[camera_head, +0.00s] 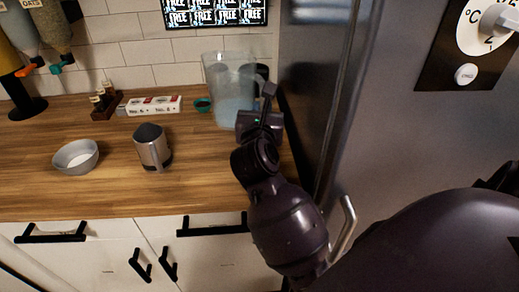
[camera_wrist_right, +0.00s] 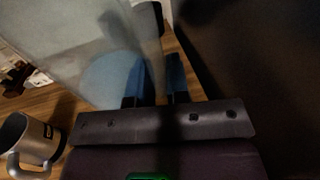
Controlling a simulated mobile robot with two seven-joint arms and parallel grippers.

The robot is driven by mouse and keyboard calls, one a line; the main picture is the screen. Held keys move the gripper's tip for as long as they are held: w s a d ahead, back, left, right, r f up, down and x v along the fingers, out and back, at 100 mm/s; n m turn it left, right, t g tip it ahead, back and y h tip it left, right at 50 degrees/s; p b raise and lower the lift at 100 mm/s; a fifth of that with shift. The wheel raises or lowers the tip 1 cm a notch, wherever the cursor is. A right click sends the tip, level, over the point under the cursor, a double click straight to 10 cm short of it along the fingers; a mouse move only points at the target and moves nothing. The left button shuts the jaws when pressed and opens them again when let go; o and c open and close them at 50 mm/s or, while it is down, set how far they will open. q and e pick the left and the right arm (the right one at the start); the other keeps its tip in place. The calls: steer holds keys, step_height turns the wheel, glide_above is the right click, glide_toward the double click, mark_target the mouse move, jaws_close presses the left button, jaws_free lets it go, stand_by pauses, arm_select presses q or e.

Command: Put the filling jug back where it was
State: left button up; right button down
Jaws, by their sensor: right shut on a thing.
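The filling jug (camera_head: 229,82) is a large translucent jug with bluish contents, at the back right of the wooden counter. It looks upright; I cannot tell if its base touches the counter. My right gripper (camera_head: 265,98) is at the jug's right side, shut on it, apparently at the handle, which the gripper mostly hides. In the right wrist view the jug (camera_wrist_right: 78,40) fills the upper left, beside the blue fingers (camera_wrist_right: 160,80). My left gripper is not in view.
A tall dark metal appliance (camera_head: 312,80) stands close right of the jug. A small green bowl (camera_head: 203,104) and a white box (camera_head: 154,106) are left of it. A metal mug (camera_head: 153,149) and a grey bowl (camera_head: 76,158) stand further forward. The counter (camera_head: 205,180) front is clear.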

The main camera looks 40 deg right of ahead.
step_height(320, 180, down, 10)
steer(key=b, duration=0.2)
steer(key=shift+b, duration=0.3)
steer(key=shift+f, duration=0.5)
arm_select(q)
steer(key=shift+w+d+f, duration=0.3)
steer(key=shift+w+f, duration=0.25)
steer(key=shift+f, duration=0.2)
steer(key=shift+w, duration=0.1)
arm_select(e)
steer(key=shift+f, duration=0.15)
steer(key=c, duration=1.1)
jaws_free()
